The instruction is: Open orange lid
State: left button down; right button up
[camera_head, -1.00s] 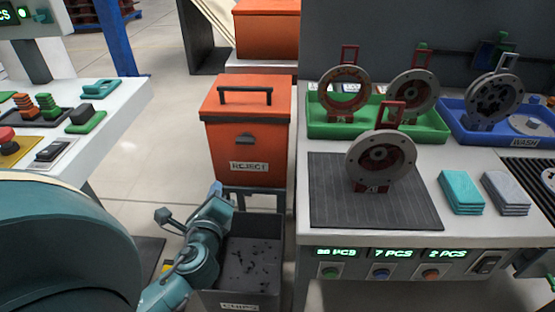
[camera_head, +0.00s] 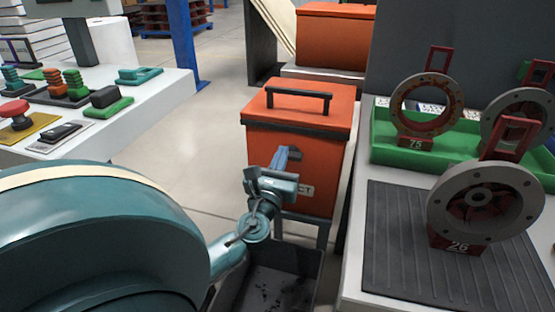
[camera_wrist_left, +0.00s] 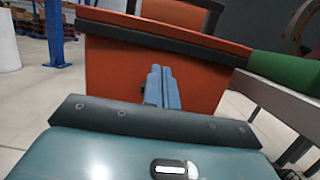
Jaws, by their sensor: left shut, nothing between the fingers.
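The orange reject box (camera_head: 262,151) stands in the middle of the head view on a dark stand. Its orange lid (camera_head: 310,110) is closed, with a black bar handle (camera_head: 298,95) on top and a dark rim below. My left gripper (camera_head: 281,157) is in front of the box's front face, below the lid rim, and hides part of the label. In the left wrist view its two blue fingers (camera_wrist_left: 161,88) are together and empty, pointing at the box front (camera_wrist_left: 205,88) under the lid's dark rim (camera_wrist_left: 165,37). I cannot tell whether the fingertips touch the box. My right gripper is not in view.
A dark chip bin (camera_head: 310,262) stands below my left arm. To the right is a worktable with a grey mat (camera_head: 390,235), a green tray (camera_head: 385,150) and flanged parts. A control desk (camera_head: 150,97) is at left. Another orange box (camera_head: 335,45) stands behind.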

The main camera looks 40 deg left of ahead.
aim_at(289, 134)
pick_arm(q)
jog(key=shift+x, duration=2)
